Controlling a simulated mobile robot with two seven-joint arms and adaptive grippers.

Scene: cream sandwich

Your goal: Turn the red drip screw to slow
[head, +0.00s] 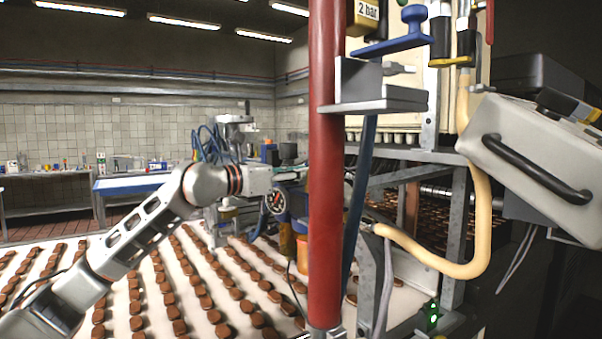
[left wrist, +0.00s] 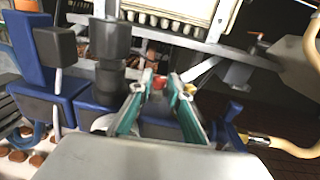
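A small red piece (left wrist: 158,84), which looks like the red drip screw, shows in the left wrist view between the fingertips of my left gripper (left wrist: 159,80). The two teal-padded fingers stand apart on either side of it. I cannot tell whether they touch it. No slow marking is readable. In the head view my left arm reaches in from the left toward the machine. Its gripper end (head: 288,172) is mostly hidden behind a thick red post, and the screw cannot be made out there. My right gripper is in neither view.
The red post (head: 326,160) stands upright in front of the machine. A grey box with a black handle (head: 535,165) hangs at the right. A cream hose (head: 440,262) loops below it. Rows of brown biscuits (head: 205,302) lie on the white belt. Blue blocks (left wrist: 75,104) crowd the wrist view's left.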

